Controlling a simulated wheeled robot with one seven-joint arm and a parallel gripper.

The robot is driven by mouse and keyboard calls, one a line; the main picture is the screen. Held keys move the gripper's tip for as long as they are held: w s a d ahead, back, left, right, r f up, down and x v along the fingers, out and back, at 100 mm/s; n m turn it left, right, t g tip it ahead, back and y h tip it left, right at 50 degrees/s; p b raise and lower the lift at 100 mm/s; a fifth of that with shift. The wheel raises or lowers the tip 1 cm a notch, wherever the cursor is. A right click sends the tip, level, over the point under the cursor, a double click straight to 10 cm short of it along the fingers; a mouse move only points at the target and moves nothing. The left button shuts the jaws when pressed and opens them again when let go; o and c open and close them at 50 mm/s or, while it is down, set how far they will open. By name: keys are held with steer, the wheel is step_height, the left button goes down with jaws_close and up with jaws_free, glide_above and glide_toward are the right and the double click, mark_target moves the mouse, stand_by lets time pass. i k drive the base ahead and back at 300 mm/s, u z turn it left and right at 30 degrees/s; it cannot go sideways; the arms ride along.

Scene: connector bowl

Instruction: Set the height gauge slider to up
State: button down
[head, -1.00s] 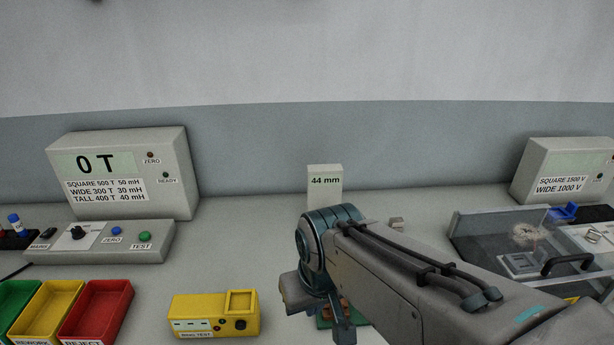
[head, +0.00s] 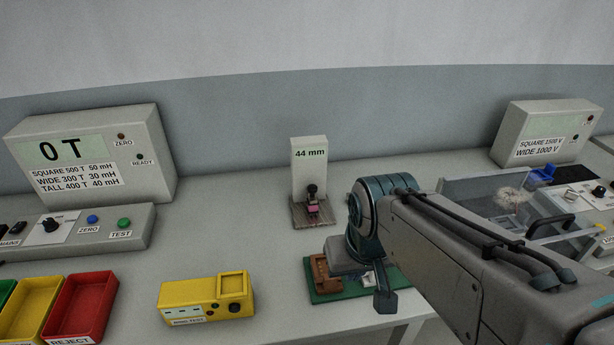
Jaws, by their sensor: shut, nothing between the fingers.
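The height gauge (head: 309,150) is a pale upright post reading "44 mm" on a small brownish base (head: 327,221), at the middle of the bench. Its dark slider knob (head: 312,189) sits on the lower part of the post's front. A small pink and dark part (head: 313,208) is just under the knob; I cannot tell whether they touch. My gripper (head: 385,300) is low and to the right of the gauge, in front of it and apart from it, over a green board. It is shut and empty, its fingers partly hidden by my wrist.
The green board (head: 325,291) with a brown block (head: 321,272) lies under my wrist, near the front edge. A yellow tester (head: 190,300) and a red bin (head: 80,305) are at left. A clear-lidded fixture (head: 480,195) is at right.

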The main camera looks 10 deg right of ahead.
mark_target(312, 189)
steer(key=u, duration=0.5)
steer(key=k, duration=1.1)
steer(key=z, duration=0.7)
steer(key=i, duration=1.15)
steer(key=z, duration=0.3)
